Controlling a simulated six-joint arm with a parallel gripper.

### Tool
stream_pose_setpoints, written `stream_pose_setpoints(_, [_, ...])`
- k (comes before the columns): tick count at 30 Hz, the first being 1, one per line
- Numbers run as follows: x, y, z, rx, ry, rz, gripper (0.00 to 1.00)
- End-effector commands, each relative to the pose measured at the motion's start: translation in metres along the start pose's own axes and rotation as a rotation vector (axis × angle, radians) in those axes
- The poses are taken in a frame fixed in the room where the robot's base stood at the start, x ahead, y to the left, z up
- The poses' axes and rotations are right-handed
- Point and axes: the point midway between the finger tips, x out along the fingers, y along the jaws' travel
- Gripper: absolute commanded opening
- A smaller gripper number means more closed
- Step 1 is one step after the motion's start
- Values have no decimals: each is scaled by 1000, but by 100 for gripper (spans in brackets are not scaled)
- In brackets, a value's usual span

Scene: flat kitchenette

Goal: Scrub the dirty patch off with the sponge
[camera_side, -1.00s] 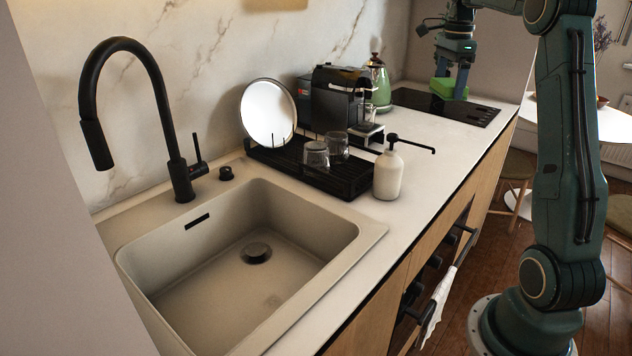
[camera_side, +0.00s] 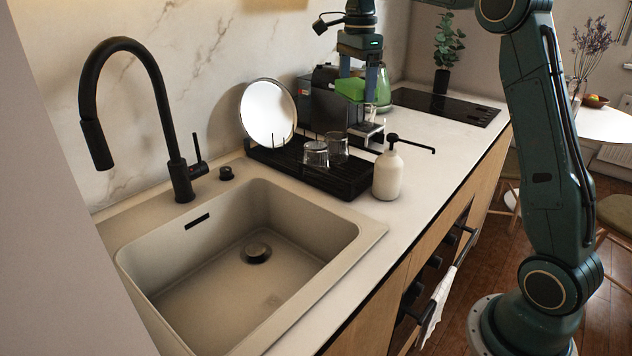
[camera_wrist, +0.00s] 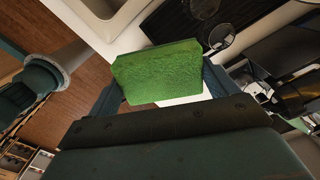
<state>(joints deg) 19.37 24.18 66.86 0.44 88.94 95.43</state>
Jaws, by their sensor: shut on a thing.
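The green sponge (camera_side: 350,89) is held in the air by my gripper (camera_side: 362,88), which is shut on it, in front of the coffee machine in the side view. In the wrist view the sponge (camera_wrist: 155,72) sits between the two fingers of my gripper (camera_wrist: 160,92), tilted in the picture. A faint brownish mark (camera_side: 272,300) shows on the floor of the sink (camera_side: 330,250), near its front right; I cannot tell for sure that it is the dirty patch. My gripper is well behind and above the sink.
A black drying rack (camera_side: 345,184) with glasses and a round white plate (camera_side: 267,113) stands behind the sink. A soap dispenser (camera_side: 388,175) stands beside the rack. The black faucet (camera_side: 165,120) rises over the sink's left side. The front counter strip (camera_side: 430,185) is clear.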

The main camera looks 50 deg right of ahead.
Motion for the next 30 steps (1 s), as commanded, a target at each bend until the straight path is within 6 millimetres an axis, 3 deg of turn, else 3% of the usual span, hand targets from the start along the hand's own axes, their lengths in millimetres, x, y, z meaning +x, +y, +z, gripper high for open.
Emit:
stream_pose_setpoints(3, [0, 7, 41, -60, 0, 0, 67])
stream_pose_setpoints(11, [0, 30, 119, -172, 0, 0, 67])
stream_pose_setpoints(18, [0, 63, 187, -276, 0, 0, 67])
stream_pose_setpoints(24, [0, 94, 234, -355, 0, 0, 67])
stream_pose_setpoints(30, [0, 121, 267, -413, 0, -1, 67])
